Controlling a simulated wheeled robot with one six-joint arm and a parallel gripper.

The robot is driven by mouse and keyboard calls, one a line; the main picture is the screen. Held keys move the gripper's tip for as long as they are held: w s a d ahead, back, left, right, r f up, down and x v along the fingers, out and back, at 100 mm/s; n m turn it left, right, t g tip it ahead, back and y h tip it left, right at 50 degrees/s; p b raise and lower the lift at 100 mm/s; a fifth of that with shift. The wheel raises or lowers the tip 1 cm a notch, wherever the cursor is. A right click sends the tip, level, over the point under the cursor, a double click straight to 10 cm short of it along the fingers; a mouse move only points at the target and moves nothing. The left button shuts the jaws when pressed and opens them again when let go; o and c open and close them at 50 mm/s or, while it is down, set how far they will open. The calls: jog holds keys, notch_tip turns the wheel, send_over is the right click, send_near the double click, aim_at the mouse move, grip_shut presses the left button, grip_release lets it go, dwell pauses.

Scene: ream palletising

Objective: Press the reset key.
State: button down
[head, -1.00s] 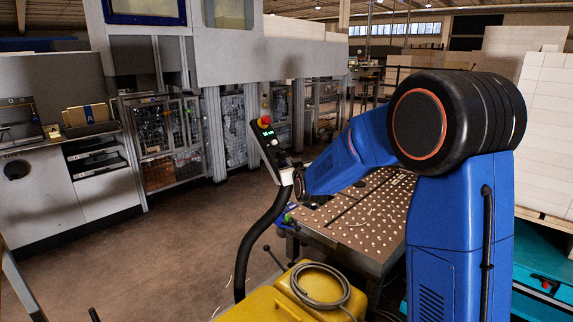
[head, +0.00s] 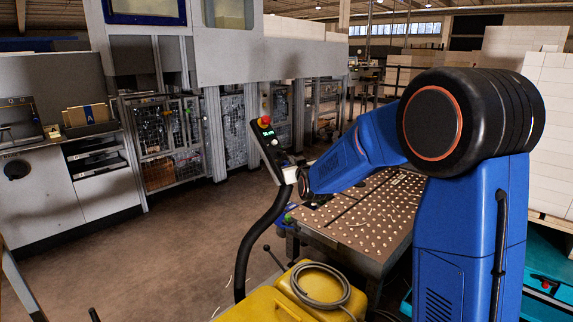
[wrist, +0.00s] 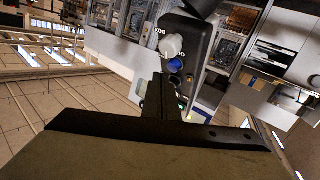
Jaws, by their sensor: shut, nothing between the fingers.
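The control panel (head: 272,150) stands on a curved black post, with a red stop knob and a small green-lit display at its top. In the wrist view the panel (wrist: 195,32) shows a white knob (wrist: 171,46), a blue key (wrist: 175,64) and a dark key (wrist: 174,81) in a row, with a green glow lower down. I cannot read a reset label. My gripper (wrist: 161,86) is shut and empty, its fingertips close beside the lower keys. Contact cannot be told. In the head view my gripper (head: 301,181) is small and dark at the panel's lower right.
A perforated table (head: 365,220) stands right of the panel. A yellow case (head: 265,305) with a coiled grey cable is in front. Grey machines (head: 70,190) line the left and back. White stacks (head: 547,130) stand at the right. The floor at left is open.

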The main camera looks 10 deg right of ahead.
jog(key=s+d+r, duration=0.2)
jog(key=s+r, duration=0.1)
jog(key=shift+d+r, duration=0.15)
dwell(0.5)
jog(key=shift+s, duration=0.15)
dwell(0.4)
jog(key=s+d+f+m+g, duration=0.1)
jog(key=s+f+g, duration=0.3)
jog(key=s, duration=1.4)
jog(key=s+d+f+g, duration=0.3)
jog(key=s+f+g, duration=0.1)
jog(key=s, duration=1.4)
jog(key=s+d+f+m+g, duration=0.1)
jog(key=s+f+g, duration=0.3)
jog(key=s, duration=1.4)
jog(key=shift+d+f+m+h, duration=0.3)
jog(key=shift+d+h, duration=0.1)
jog(key=shift+d, duration=0.35)
